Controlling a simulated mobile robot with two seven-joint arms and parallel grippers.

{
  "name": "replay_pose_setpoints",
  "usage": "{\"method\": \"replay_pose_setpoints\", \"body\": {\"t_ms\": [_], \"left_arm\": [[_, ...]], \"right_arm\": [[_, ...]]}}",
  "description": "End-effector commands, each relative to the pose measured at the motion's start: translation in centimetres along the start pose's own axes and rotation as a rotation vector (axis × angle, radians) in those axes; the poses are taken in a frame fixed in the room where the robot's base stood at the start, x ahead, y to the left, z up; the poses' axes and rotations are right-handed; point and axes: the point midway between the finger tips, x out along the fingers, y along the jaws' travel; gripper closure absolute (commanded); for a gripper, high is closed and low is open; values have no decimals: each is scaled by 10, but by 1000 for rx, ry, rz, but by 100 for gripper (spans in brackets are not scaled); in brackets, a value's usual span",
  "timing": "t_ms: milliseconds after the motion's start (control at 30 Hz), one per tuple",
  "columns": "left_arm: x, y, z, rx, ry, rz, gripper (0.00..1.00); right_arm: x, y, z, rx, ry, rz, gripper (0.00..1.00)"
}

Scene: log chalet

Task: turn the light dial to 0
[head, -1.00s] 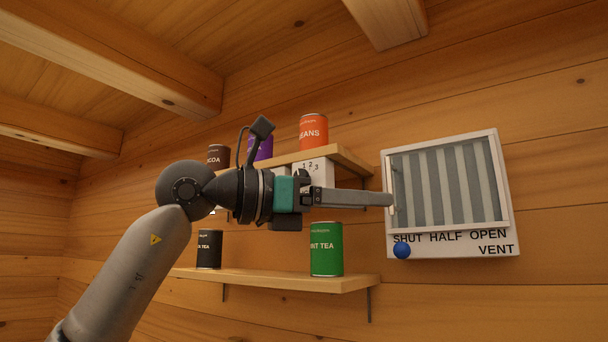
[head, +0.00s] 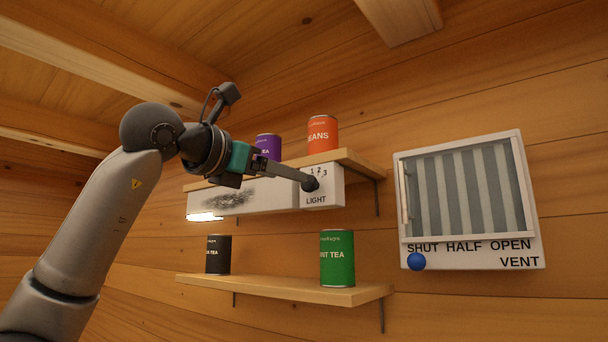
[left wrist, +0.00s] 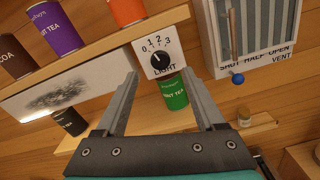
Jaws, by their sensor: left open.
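The light dial (left wrist: 159,58) is a dark round knob on a white box (left wrist: 177,52) marked LIGHT, with 0, 1, 2 and 3 above it. Its pointer looks turned up and left, but the exact number is too small to tell. My left gripper (left wrist: 159,74) is open, with its fingertips on either side of the dial in the picture and nothing between them. I cannot tell whether they touch it. In the head view the left gripper (head: 311,184) covers the dial on the LIGHT box (head: 334,188). My right gripper is not in view.
A lit lamp (head: 205,217) glows under the long white housing. Above it, a shelf (head: 352,158) holds an orange can (head: 322,135) and a purple can (head: 268,146). A lower shelf (head: 290,290) holds a green tin (head: 337,258) and a black tin (head: 218,255). A vent (head: 470,200) with a blue knob (head: 416,262) is right.

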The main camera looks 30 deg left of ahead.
Motion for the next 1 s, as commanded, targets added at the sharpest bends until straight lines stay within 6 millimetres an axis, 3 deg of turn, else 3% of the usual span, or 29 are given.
{"method": "replay_pose_setpoints", "body": {"t_ms": [100,300,500,767,1000], "left_arm": [[27,0,2,-1,4,-2,29],[57,0,2,-2,1,-2,29],[70,0,0,-1,1,-1,29],[71,0,0,-1,0,-1,29],[71,0,0,-1,-1,-1,55]], "right_arm": [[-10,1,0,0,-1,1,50],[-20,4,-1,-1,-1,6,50],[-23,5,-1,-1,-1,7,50],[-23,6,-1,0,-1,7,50],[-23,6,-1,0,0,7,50]]}}
